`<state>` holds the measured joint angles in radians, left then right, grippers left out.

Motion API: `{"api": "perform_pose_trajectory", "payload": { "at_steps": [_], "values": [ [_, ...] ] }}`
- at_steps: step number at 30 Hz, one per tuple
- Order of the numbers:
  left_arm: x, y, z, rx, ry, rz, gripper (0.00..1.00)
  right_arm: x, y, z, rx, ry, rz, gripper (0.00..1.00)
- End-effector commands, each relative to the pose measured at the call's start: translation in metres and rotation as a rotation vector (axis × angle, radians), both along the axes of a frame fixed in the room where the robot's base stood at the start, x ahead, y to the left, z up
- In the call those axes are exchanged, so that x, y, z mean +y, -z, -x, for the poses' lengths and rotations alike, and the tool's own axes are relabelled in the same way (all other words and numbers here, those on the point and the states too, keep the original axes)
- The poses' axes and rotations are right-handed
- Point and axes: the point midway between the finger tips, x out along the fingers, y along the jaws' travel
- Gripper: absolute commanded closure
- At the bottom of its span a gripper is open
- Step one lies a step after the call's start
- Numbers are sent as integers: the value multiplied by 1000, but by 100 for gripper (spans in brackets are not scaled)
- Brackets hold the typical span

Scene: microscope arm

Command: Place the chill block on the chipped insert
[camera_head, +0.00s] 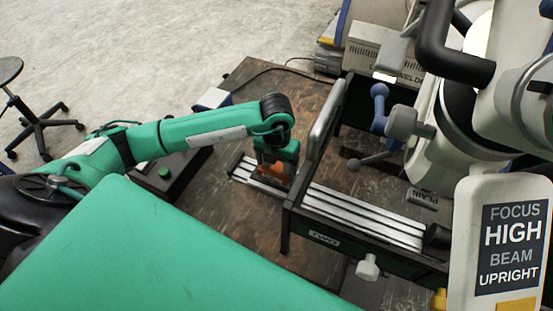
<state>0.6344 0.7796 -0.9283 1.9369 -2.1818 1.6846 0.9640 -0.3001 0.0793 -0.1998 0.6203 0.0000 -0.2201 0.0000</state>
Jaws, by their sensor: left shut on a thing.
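My left gripper (275,172) points down at the left end of the long silver rails (243,172) on the brown bench. It is shut on a copper-orange block (271,170), likely the chill block, which is mostly hidden by the fingers. The block is low over the rails; I cannot tell whether it touches them. I cannot pick out the chipped insert; no label for it is readable. A grey tag marked PLAIN (423,198) lies right of the rails. My right gripper is not in view.
A dark frame marked TWO (323,239) with an upright grey bar (322,118) stands just right of my left gripper. The white microscope (445,130) and its sign (513,245) fill the right side. A box with a green button (165,172) sits left; bare bench (225,212) lies between.

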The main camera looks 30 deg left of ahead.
Motion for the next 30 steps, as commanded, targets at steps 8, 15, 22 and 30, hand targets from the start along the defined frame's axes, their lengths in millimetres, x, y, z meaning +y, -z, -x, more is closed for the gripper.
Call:
{"api": "perform_pose_trajectory", "payload": {
  "at_steps": [8,15,22,30],
  "values": [
    [0,2,0,0,-1,0,3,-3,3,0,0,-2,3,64],
    [0,2,0,0,-1,0,0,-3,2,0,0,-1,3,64],
    [0,-18,-1,-5,-1,1,0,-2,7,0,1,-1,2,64],
    [0,-78,-1,-7,1,1,0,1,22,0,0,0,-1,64]
  ]
}}
